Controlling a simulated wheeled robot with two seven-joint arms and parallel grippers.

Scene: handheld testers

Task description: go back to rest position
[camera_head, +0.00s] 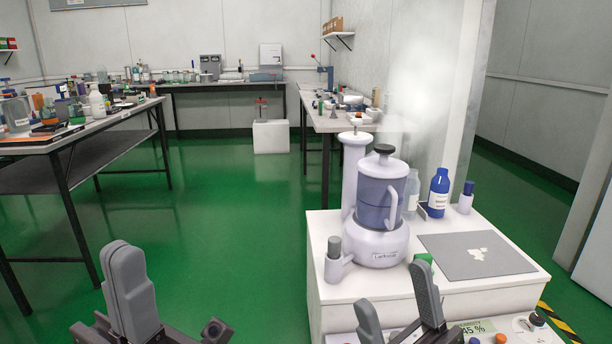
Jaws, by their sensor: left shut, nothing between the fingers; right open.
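My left gripper (128,283) is shut and empty, at the lower left over the green floor. My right gripper (397,299) is open and empty at the bottom right of centre. Its fingers show in front of the white cabinet top, with a gap between them. Neither gripper visibly holds anything. The lower parts of both arms are cut off by the bottom edge.
The white cabinet (345,288) bears a blender-like device (381,215), a blue bottle (438,192) and a grey mat (455,268) with white pieces. A cluttered table (75,133) stands left. Green floor (225,215) between is clear.

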